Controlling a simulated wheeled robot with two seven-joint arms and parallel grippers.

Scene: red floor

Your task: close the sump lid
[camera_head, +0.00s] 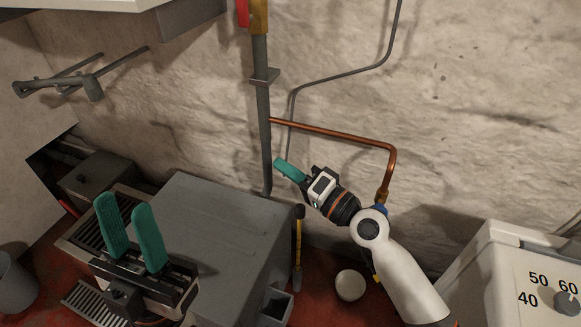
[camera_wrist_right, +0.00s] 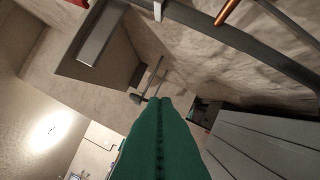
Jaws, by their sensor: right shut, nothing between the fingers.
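No part is clearly marked as the sump lid. A large grey box with a flat, closed-looking top (camera_head: 222,207) stands on the floor in the middle of the head view; its top also shows in the right wrist view (camera_wrist_right: 265,145). Slatted grating (camera_head: 75,238) lies to its left, partly hidden by my left gripper. My left gripper (camera_head: 122,203) has its teal fingers apart, with nothing seen between them. My right gripper (camera_head: 279,163) is shut and empty, beyond the grey box near the wall pipe. Its fingers (camera_wrist_right: 160,101) are together in the right wrist view.
A vertical grey pipe (camera_head: 263,130) and a copper pipe (camera_head: 335,133) run along the rough wall. A white appliance with a dial (camera_head: 567,302) stands at right. A yellow-handled tool (camera_head: 298,245), a pale round object (camera_head: 350,285) and a grey bucket (camera_head: 15,285) are low down.

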